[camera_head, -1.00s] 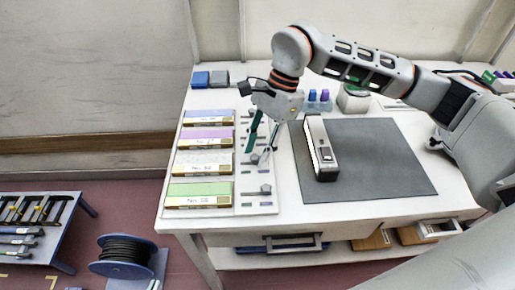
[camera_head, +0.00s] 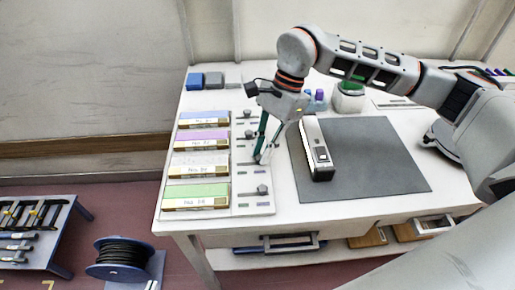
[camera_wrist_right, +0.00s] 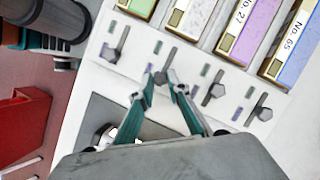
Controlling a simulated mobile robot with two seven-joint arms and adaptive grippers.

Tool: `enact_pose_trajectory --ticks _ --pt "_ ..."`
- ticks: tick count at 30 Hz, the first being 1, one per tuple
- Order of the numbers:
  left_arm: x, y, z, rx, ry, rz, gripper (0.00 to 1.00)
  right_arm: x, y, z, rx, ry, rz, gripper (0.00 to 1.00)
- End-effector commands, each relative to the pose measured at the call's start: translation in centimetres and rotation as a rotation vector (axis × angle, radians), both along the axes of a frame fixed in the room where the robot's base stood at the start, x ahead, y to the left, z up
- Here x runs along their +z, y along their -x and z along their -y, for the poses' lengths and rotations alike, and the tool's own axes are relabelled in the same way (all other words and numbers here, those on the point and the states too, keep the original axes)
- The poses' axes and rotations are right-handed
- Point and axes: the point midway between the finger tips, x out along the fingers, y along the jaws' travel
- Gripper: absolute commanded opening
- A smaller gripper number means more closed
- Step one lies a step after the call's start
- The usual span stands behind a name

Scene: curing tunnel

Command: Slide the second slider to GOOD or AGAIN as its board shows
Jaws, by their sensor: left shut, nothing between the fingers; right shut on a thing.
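Four boards lie in a column on the table: blue (camera_head: 204,118), purple (camera_head: 202,138), white (camera_head: 199,160) and green (camera_head: 196,192). Each has a slider on the pale panel (camera_head: 240,209) to its right. My right gripper (camera_head: 260,160) is shut on the knob beside the white board, third from the back; that knob (camera_wrist_right: 160,78) shows between the fingertips in the wrist view. The purple board's knob (camera_wrist_right: 215,92), blue board's knob (camera_wrist_right: 262,112) and green board's knob (camera_wrist_right: 121,42) stand free. Small green and purple marks lie beside the sliders. Their result text is unreadable. My left gripper is not in view.
A black and white device (camera_head: 318,158) lies on the grey mat (camera_head: 375,165), right of my right gripper.

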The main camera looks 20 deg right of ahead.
Motion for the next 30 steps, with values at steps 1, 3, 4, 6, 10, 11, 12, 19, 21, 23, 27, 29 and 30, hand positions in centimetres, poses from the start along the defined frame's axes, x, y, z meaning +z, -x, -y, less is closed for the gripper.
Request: enact_pose_trajectory --ticks 1,3,4,6,10,11,12,19,21,23,27,29,30 --pt "-0.1 0.0 0.0 0.0 0.0 -0.001 0.0 0.0 0.0 0.2 -0.006 0.004 -0.003 0.0" --pt "-0.1 0.1 0.0 0.0 -0.001 -0.002 0.0 -0.1 0.0 0.2 -0.006 0.004 -0.003 0.0" --pt "-0.1 0.1 0.0 0.0 -0.001 -0.002 0.0 0.0 0.0 0.3 -0.007 0.005 -0.004 0.24" --pt "-0.1 0.1 0.0 0.0 -0.001 -0.003 0.0 0.0 0.0 0.3 -0.006 0.004 -0.003 0.33" --pt "-0.2 0.1 0.0 0.0 0.0 -0.003 0.0 0.0 0.0 0.2 -0.005 0.003 -0.003 0.33" --pt "-0.2 0.1 0.0 0.0 -0.001 -0.004 0.0 0.0 0.0 0.2 -0.005 0.003 -0.002 0.33" --pt "-0.2 0.1 0.0 -0.001 -0.002 -0.004 0.0 0.0 0.0 0.2 -0.004 0.003 -0.002 0.33" --pt "-0.3 0.3 -0.1 -0.001 -0.005 -0.007 0.0 0.8 -0.2 0.4 -0.005 0.003 0.0 0.33" --pt "-0.3 0.2 -0.1 -0.001 -0.005 -0.006 0.0 1.6 -0.4 0.8 -0.006 0.004 0.001 0.33" --pt "-0.3 0.2 -0.1 0.0 -0.004 -0.006 0.0 2.6 -0.5 1.2 -0.007 0.003 0.004 0.33" --pt "-0.2 0.2 -0.1 -0.001 -0.003 -0.006 0.0 5.3 -0.9 2.2 -0.008 0.003 0.003 0.33" --pt "-0.2 0.2 -0.1 -0.001 -0.002 -0.006 0.0 6.5 -1.1 2.7 -0.008 0.003 0.003 0.33" --pt "-0.2 0.2 -0.1 -0.001 -0.002 -0.006 0.0 7.2 -1.2 3.0 -0.008 0.003 0.002 0.33"
